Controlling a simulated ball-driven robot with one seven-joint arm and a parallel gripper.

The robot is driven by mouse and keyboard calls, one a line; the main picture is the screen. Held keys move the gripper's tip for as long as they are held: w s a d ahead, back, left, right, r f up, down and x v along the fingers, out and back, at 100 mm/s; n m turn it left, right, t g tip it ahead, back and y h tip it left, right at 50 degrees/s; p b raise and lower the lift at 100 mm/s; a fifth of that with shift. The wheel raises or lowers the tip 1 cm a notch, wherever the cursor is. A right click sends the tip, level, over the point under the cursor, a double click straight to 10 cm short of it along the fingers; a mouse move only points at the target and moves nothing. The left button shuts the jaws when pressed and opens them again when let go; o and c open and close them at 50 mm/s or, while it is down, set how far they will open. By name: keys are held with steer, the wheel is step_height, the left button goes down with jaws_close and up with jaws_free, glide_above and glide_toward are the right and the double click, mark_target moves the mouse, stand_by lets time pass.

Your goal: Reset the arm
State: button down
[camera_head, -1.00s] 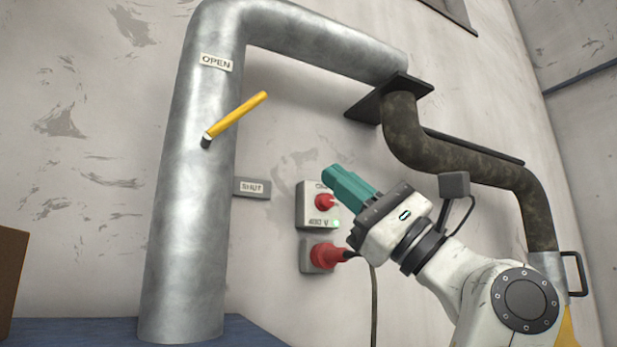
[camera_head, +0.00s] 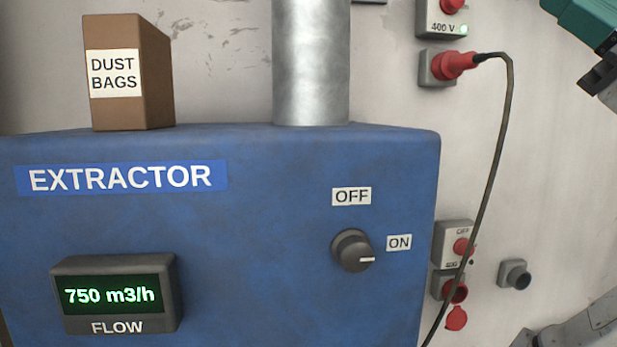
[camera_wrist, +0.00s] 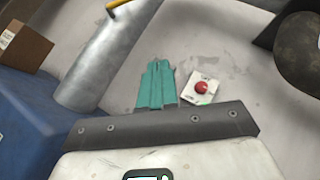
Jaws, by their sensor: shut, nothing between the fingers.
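My gripper (camera_wrist: 157,82) shows in the wrist view with its teal fingers together and nothing between them. It points toward the pale wall, left of a small box with a red switch (camera_wrist: 201,87).
A blue extractor (camera_head: 270,250) fills the lower left; its knob (camera_head: 352,250) points to ON and its display (camera_head: 112,296) reads 750 m3/h. A dust bags box (camera_head: 115,115) and metal pipe (camera_head: 310,60) stand on top. A cable (camera_head: 490,170) hangs from a red plug (camera_head: 455,65).

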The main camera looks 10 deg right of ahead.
steer(key=w+a+f+n+g+h, duration=0.1)
steer(key=w+f+g+h, duration=0.2)
steer(key=f, duration=0.8)
steer(key=w+f+n+h, duration=0.1)
steer(key=w+f+h, duration=0.25)
steer(key=f, duration=0.65)
steer(key=w+a+f+n+g+h, duration=0.1)
steer(key=w+f+g+h, duration=0.2)
steer(key=f, duration=0.8)
steer(key=s+f+n+g+h, duration=0.2)
steer(key=f, duration=0.9)
steer(key=s+f+n+g+h, duration=0.1)
steer(key=s+f+n+g, duration=0.15)
steer(key=f, duration=0.85)
steer(key=s+f+n+g+h, duration=0.1)
steer(key=s+f+n+g, duration=0.3)
steer(key=s+f, duration=0.7)
steer(key=s+f+n+g+h, duration=0.2)
steer(key=s+f+n+g, duration=0.3)
steer(key=s+f, duration=0.7)
steer(key=s+n, duration=0.1)
steer(key=s, duration=0.4)
steer(key=shift+s+a+f, duration=0.15)
steer(key=shift+s+a, duration=0.05)
steer(key=shift+a, duration=0.1)
steer(key=c, duration=1.8)
jaws_free()
steer(key=shift+n+g+h, duration=0.25)
